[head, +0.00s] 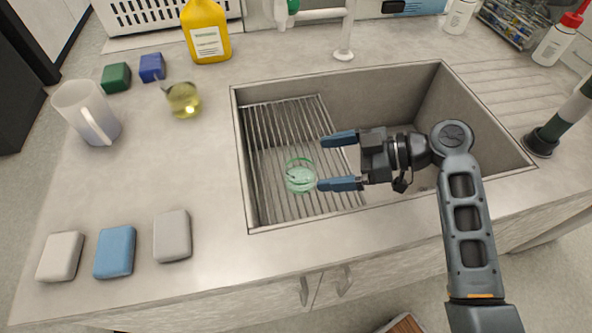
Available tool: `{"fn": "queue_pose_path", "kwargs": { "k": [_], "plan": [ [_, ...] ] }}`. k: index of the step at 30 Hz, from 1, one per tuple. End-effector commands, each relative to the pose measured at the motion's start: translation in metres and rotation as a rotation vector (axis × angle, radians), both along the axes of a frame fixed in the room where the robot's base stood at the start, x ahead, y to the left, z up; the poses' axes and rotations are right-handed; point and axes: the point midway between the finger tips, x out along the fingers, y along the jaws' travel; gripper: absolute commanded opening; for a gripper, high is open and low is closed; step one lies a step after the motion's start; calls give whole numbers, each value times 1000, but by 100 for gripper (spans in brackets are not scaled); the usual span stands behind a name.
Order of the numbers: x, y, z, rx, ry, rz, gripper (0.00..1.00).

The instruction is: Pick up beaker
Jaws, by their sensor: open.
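A small clear greenish glass beaker (300,176) stands on the wire rack (268,135) in the left part of the sink. A second glass vessel (183,100), holding yellowish liquid, stands on the counter left of the sink. My gripper (329,162) is open over the sink and points left. Its two blue fingers are apart, with nothing seen between them. The lower fingertip appears close to the right side of the beaker in the sink; I cannot tell whether they touch.
The sink rim (242,160) surrounds the rack. Several sponges lie in front, including a blue one (115,252). A faucet (345,30) is behind.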

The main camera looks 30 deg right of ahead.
Motion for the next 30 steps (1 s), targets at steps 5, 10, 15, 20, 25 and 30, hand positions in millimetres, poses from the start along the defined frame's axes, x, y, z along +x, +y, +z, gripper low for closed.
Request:
{"fn": "queue_pose_path", "kwargs": {
  "k": [5, 10, 15, 20, 25, 30],
  "plan": [
    [10, 14, -7, 1, 0, 3, 100],
    [20, 24, -16, 2, 2, 2, 100],
    [35, 38, -30, 1, 3, 3, 100],
    [43, 48, -37, 0, 2, 1, 100],
    [44, 49, -38, 0, 0, 0, 100],
    [44, 49, -38, -1, 1, 0, 91]
  ]
}}
